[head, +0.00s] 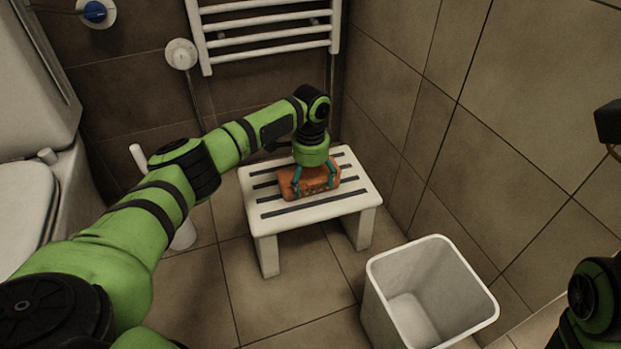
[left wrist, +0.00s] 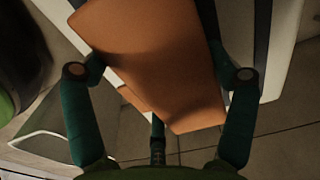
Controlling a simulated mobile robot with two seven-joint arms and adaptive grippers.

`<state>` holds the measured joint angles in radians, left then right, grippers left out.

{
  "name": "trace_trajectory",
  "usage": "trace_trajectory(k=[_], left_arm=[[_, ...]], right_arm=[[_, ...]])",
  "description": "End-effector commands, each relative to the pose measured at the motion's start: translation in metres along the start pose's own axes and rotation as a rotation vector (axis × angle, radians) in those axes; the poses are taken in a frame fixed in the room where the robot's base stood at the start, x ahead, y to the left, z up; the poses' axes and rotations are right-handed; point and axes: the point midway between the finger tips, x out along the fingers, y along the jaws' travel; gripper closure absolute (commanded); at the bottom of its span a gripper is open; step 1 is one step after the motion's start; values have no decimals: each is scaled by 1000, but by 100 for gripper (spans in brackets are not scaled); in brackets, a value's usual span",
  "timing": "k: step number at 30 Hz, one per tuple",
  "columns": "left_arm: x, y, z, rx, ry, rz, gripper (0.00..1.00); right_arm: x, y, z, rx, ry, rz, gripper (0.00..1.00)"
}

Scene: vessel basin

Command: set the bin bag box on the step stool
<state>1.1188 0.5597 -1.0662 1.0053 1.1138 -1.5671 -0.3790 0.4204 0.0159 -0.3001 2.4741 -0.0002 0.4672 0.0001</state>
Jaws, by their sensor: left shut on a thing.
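The bin bag box (head: 314,189) is a small orange box over the middle of the step stool's top. The step stool (head: 350,201) is white with dark slots across its top. I cannot tell whether the box's underside touches the stool. My right gripper is not seen; only part of that arm shows at the lower right.
An empty white waste bin (head: 425,290) stands on the floor in front and right of the stool. A towel radiator (head: 265,30) hangs on the back wall. A white toilet (head: 30,200) is at the left. Tiled wall closes the right side.

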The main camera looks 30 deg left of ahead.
Motion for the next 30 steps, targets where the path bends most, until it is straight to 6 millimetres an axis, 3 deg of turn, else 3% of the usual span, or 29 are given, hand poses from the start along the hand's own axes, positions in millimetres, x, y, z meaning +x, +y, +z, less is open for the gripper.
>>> trace_trajectory(k=[1, 2, 3, 16, 19, 30], left_arm=[[1, 1, 0, 1, 0, 1, 49], [2, 0, 0, 1, 0, 0, 11], [2, 0, 0, 1, 0, 0, 0], [0, 0, 0, 0, 0, 0, 0], [-12, 0, 0, 0, 0, 1, 0], [-79, 0, 0, 0, 0, 1, 0]], right_arm=[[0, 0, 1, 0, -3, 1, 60], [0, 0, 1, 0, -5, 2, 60], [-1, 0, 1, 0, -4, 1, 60], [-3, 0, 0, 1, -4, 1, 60], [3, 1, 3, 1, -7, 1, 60], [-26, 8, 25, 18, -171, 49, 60]])
